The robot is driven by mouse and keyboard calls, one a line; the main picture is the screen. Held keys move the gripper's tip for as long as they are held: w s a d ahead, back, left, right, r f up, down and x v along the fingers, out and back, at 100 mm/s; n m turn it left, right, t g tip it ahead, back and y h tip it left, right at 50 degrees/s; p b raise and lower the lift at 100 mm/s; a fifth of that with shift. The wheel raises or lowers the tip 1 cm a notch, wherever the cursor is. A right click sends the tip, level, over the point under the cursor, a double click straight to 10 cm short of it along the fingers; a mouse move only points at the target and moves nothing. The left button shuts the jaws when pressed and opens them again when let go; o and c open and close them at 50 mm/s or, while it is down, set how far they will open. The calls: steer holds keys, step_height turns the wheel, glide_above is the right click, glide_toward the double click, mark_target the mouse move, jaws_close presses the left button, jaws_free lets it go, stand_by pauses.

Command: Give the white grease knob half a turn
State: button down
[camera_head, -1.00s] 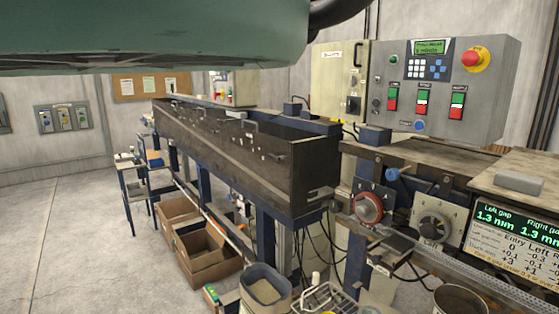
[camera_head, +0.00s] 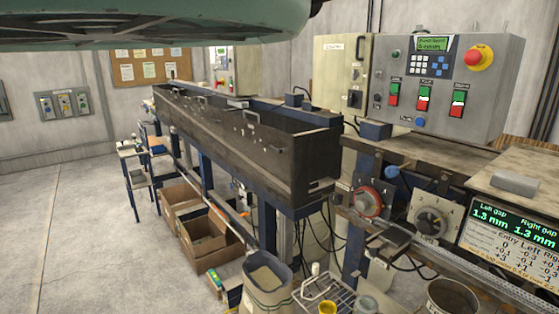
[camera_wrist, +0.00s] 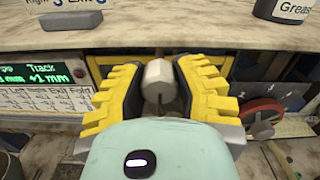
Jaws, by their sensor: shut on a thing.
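The white grease knob (camera_wrist: 158,73) is in the middle of the wrist view, below the edge of the worn bench top. My gripper (camera_wrist: 158,92) has yellow stepped fingers with dark inner pads, one on each side of the knob. It is shut on the knob, whose light front face shows between the fingers. The knob's turn angle cannot be read, as no mark shows on it. I cannot make out the knob or my gripper in the head view.
A dark container labelled Grease (camera_wrist: 284,10) and a grey block (camera_wrist: 71,21) sit on the bench above. A gap display (camera_wrist: 40,78) is left of my gripper; a red wheel (camera_wrist: 260,115) is right. The head view shows a control panel (camera_head: 440,90) and open floor (camera_head: 70,230).

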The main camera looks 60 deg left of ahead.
stand_by(0.3)
steer(key=c, duration=0.6)
jaws_free()
steer(key=shift+s, duration=0.1)
steer(key=shift+s+r, duration=0.15)
steer(key=shift+s+d, duration=0.2)
steer(key=shift+s, duration=5.55)
